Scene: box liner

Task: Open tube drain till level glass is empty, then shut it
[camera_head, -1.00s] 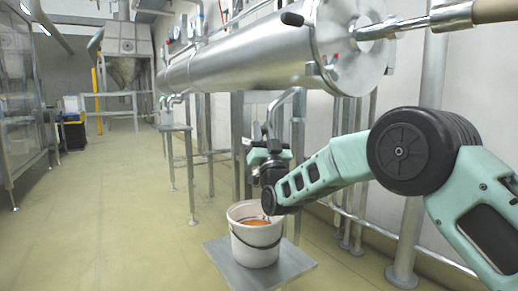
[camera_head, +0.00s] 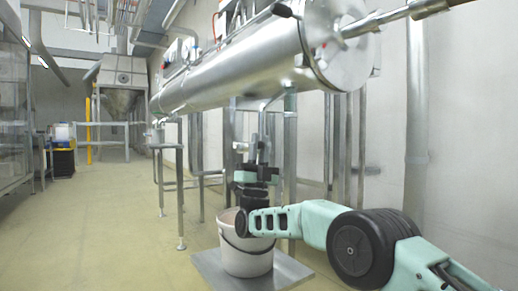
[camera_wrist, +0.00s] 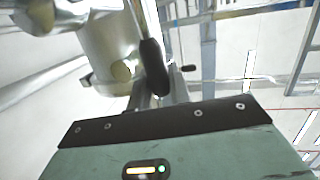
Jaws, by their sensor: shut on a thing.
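The large steel tube (camera_head: 235,65) runs along the wall, with a thin drain pipe (camera_head: 275,98) bending down from its underside. My gripper (camera_head: 262,150) is below that pipe, above the white bucket (camera_head: 246,258), with its fingers pointing up. In the wrist view, a black-gripped lever (camera_wrist: 153,68) hangs from a steel fitting (camera_wrist: 108,45) and reaches down to my gripper (camera_wrist: 155,98). My gripper is shut on this drain lever; the exact contact is partly hidden. I cannot make out the level glass or its level. My wrist hides part of the bucket's mouth.
The bucket stands on a low grey metal stand (camera_head: 215,272). Steel legs and pipes (camera_head: 335,140) stand behind my arm. The floor (camera_head: 110,230) to the left is clear.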

